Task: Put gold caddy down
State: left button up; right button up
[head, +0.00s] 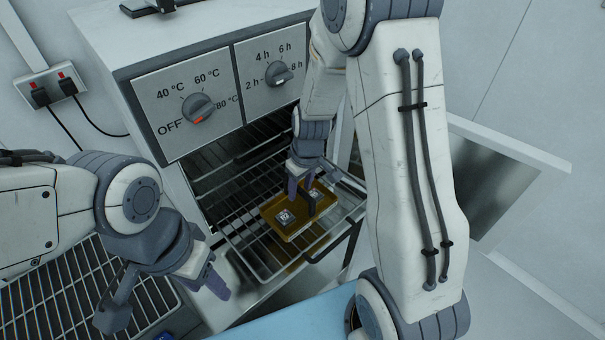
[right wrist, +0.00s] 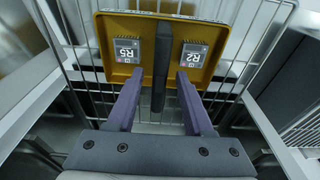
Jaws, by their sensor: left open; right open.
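The gold caddy (head: 306,228) is a shallow gold tray with a dark upright handle (right wrist: 161,62). It rests on a wire shelf (head: 258,262) that sticks out of the oven. Two square chips, marked R5 (right wrist: 126,50) and R2 (right wrist: 192,57), lie in it, one on each side of the handle. My right gripper (head: 301,186) is open at the caddy, and in the right wrist view its fingertips (right wrist: 157,76) stand apart on either side of the handle. My left gripper (head: 165,302) is open and empty, at the lower left.
The oven (head: 190,62) has a temperature knob (head: 198,108) and a timer knob (head: 277,74) above its open chamber. Its door (head: 500,190) stands open at the right. Another wire rack (head: 65,290) lies at the lower left, and a blue surface (head: 290,318) is at the front.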

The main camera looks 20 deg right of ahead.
jog(key=r, duration=0.4)
jog(key=r+b, duration=0.1)
jog(key=r, duration=0.1)
jog(key=shift+s+d+r, duration=0.15)
jog(key=shift+s+r, duration=0.05)
jog(key=shift+s, duration=0.2)
jog(key=s+a+r+n, duration=0.2)
jog(key=s+a+r, duration=0.3)
jog(key=s+a, duration=0.55)
jog(key=s+a+r+n+g, duration=0.1)
jog(key=s+a, duration=0.3)
jog(key=s, duration=0.7)
jog(key=shift+s+r+g, duration=0.15)
jog(key=shift+s+g, duration=0.15)
jog(key=shift+s, duration=0.05)
notch_tip(320, 180, down, 4)
jog(key=b, duration=0.4)
